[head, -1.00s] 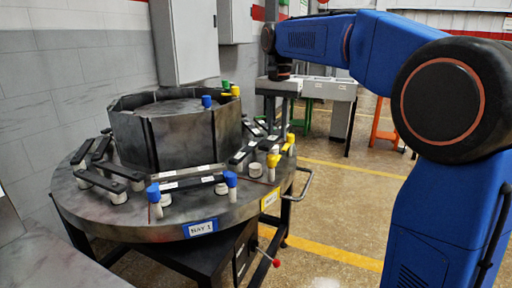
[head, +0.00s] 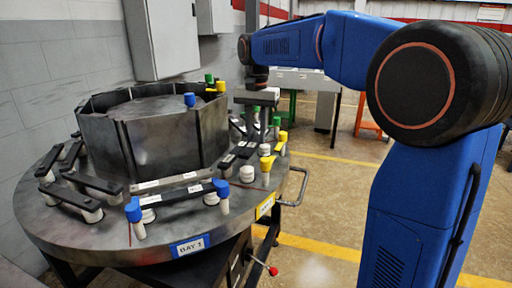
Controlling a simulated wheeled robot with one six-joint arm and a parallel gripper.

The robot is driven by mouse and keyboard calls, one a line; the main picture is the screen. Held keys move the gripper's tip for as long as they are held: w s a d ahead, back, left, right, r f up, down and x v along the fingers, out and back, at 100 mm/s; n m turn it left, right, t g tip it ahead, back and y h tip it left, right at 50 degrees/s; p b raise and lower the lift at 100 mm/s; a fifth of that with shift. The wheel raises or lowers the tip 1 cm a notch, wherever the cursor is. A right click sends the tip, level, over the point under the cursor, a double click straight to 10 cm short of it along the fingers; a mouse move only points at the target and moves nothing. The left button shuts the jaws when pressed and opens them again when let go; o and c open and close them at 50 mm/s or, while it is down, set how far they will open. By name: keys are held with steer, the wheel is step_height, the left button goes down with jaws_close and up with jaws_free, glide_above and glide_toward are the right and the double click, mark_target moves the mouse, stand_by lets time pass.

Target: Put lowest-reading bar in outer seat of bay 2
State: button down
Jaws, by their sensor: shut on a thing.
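My gripper (head: 256,98) is past the right side of the furnace drum, over the far right part of the round table. It points down; its jaws are small and partly hidden. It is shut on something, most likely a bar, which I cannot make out. Bay 2 lies at the table's right, with a yellow label (head: 265,206) and yellow-capped posts (head: 266,164). Dark bars (head: 245,150) lie there beside white round supports (head: 246,174). I cannot read any values on the bars.
The round table (head: 90,243) carries the dark drum (head: 160,135). Bay 1 has a blue label (head: 190,246), blue-capped posts (head: 134,213) and bars (head: 172,183). Several dark bars (head: 92,183) lie at left. A metal handle (head: 300,188) sticks out right.

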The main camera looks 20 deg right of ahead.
mark_target(256, 140)
steer(key=shift+f, duration=2.2)
steer(key=shift+f, duration=0.15)
steer(key=c, duration=1.5)
jaws_free()
steer(key=shift+o, duration=0.2)
step_height(256, 140, up, 12)
steer(key=shift+r, duration=0.2)
steer(key=s+d+f+n+t, duration=0.2)
steer(key=s+d+f+n, duration=0.1)
steer(key=s+f, duration=0.8)
steer(key=s+d+f+n+t, duration=0.2)
steer(key=s+d+f+n, duration=0.2)
steer(key=s+f, duration=0.8)
steer(key=s, duration=1)
steer(key=shift+s+f+t, duration=0.25)
steer(key=shift+f+t, duration=0.05)
steer(key=shift+t, duration=0.1)
